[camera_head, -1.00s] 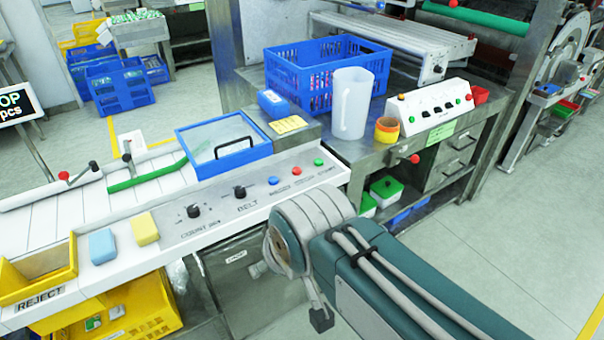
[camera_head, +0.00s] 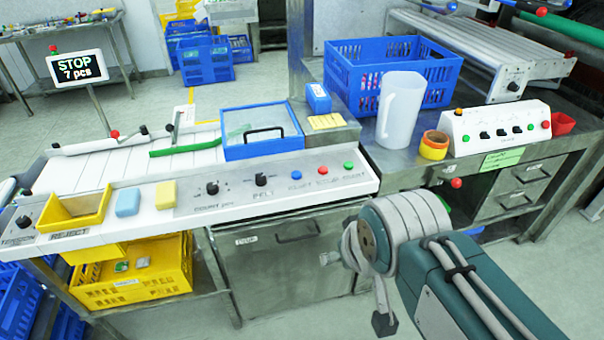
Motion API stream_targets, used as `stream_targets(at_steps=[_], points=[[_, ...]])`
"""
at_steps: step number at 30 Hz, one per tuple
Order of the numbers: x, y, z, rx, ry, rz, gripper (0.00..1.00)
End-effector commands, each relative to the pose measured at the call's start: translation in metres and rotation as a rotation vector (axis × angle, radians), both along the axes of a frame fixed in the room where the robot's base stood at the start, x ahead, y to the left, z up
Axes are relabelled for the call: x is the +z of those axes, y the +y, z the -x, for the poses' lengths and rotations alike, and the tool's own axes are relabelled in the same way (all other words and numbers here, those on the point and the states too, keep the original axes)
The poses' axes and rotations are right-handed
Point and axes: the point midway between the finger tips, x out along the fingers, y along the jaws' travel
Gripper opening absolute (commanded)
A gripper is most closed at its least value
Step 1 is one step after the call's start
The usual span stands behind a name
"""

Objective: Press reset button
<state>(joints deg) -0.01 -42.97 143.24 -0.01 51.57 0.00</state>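The blue button (camera_head: 296,175) is on the sloped white control panel, left of a red button (camera_head: 322,169) and a green button (camera_head: 348,166). The small printed label below the blue button is blurred and seems to read RESET. All three buttons are uncovered. My gripper (camera_head: 354,291) is in front of the cabinet, below and to the right of the buttons. Its two fingers are spread apart with nothing between them. It is clear of the panel and partly hidden behind my wrist.
Two black knobs (camera_head: 212,188) are left of the buttons. A blue-framed lid (camera_head: 262,132) lies behind them. A second control box (camera_head: 497,127), a white jug (camera_head: 400,110) and a blue crate (camera_head: 392,70) stand on the right bench. A sign (camera_head: 79,69) reads STOP, 7 pcs.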

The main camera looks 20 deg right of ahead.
Motion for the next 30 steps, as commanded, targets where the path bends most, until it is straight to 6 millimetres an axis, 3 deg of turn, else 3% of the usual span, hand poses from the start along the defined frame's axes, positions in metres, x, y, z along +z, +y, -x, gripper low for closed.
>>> stream_targets(at_steps=[1,4,5,30], points=[[0.0,0.0,0.0,0.0,0.0,0.0,0.51],[0.0,0.0,0.0,0.0,0.0,0.0,0.06],[0.0,0.0,0.0,0.0,0.0,0.0,0.0],[0.0,0.0,0.0,0.0,0.0,0.0,0.0]])
